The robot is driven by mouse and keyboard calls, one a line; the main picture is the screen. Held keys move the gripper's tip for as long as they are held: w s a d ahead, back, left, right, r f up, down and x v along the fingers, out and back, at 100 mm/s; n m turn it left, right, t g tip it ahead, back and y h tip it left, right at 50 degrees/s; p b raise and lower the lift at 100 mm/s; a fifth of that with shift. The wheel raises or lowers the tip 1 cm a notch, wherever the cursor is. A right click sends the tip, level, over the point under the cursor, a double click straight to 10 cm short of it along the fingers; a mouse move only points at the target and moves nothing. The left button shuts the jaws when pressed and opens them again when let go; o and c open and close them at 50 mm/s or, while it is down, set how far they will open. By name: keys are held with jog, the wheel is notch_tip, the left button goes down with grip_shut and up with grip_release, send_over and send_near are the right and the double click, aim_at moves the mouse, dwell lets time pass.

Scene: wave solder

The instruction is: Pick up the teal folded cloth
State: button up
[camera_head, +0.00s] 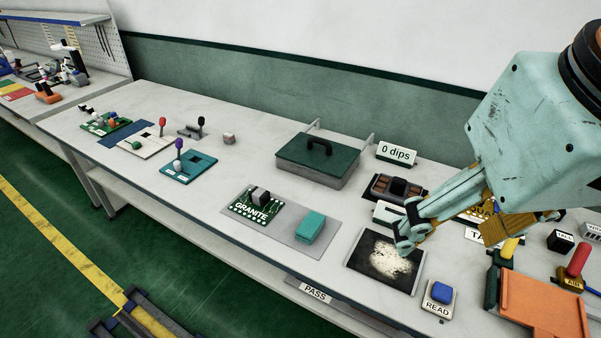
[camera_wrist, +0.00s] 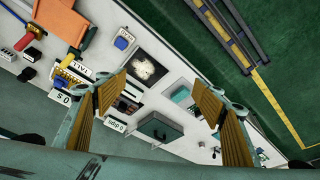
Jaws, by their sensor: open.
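The teal folded cloth (camera_head: 310,226) lies on a grey mat (camera_head: 290,243) on the bench, right of the green GRANITE circuit board (camera_head: 255,208). In the wrist view the teal cloth (camera_wrist: 180,94) shows between the spread fingers, nearer the right one. My gripper (camera_head: 411,238) is open and empty. In the head view it appears to the right of the cloth, over the black panel with a pale patch, clear of the cloth. In the wrist view my gripper (camera_wrist: 160,82) has its two yellow-padded fingers wide apart.
The black panel (camera_head: 360,262) lies right of the mat. A lidded box (camera_head: 318,160) with a handle stands behind the mat. A blue READ button (camera_head: 441,293) and an orange tray (camera_head: 545,305) are at right.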

jog(key=shift+o, duration=1.4)
